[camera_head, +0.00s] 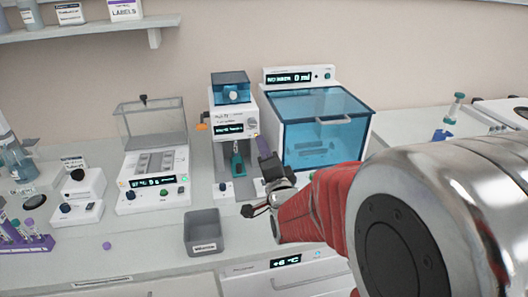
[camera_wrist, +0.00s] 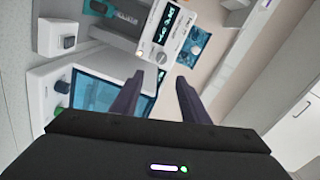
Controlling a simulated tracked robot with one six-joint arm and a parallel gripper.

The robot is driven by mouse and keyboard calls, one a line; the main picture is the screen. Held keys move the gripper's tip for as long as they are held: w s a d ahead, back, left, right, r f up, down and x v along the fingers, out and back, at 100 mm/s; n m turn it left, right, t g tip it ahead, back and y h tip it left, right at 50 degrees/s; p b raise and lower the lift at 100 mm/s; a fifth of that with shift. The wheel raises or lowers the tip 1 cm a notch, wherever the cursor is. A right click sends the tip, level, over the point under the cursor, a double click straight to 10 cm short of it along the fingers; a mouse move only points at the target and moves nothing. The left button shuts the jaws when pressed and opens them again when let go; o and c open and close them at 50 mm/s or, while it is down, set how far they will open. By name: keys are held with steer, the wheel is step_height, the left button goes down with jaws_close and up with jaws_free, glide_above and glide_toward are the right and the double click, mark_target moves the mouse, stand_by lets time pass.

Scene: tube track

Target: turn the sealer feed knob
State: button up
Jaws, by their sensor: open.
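The sealer (camera_head: 218,113) is a white upright machine with a blue clear box on top and a lit display. A pale round knob (camera_head: 233,96) shows on the blue box; it also shows in the wrist view (camera_wrist: 195,50). I cannot read which knob is marked feed. A teal tube holder (camera_head: 237,163) is in the sealer's front. My gripper (camera_head: 258,180) is open and empty, in front and right of the sealer. In the wrist view its dark fingers (camera_wrist: 160,82) are apart, touching no knob.
A white machine with a blue clear lid (camera_head: 322,112) stands close right of the sealer. A grey bin (camera_head: 203,232) sits in front on the bench. Left is a heater block machine (camera_head: 152,190) with a clear cover. Bench between bin and left machine is fairly clear.

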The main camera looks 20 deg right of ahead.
steer(key=s+a+f+n+g+y, duration=0.1)
steer(key=s+a+n+g, duration=0.3)
steer(key=s, duration=0.4)
steer(key=s+a+f+n+g+y, duration=0.1)
steer(key=s+a+n+g, duration=0.2)
steer(key=s+n, duration=0.4)
steer(key=s+a+f+n+g+y, duration=0.1)
steer(key=s+a+n+g, duration=0.3)
steer(key=s, duration=0.6)
steer(key=shift+s+a+f+n+g+y, duration=0.3)
steer(key=shift+s+n+g+y, duration=0.15)
steer(key=shift+n, duration=0.75)
steer(key=shift+c, duration=0.2)
steer(key=shift+c, duration=1)
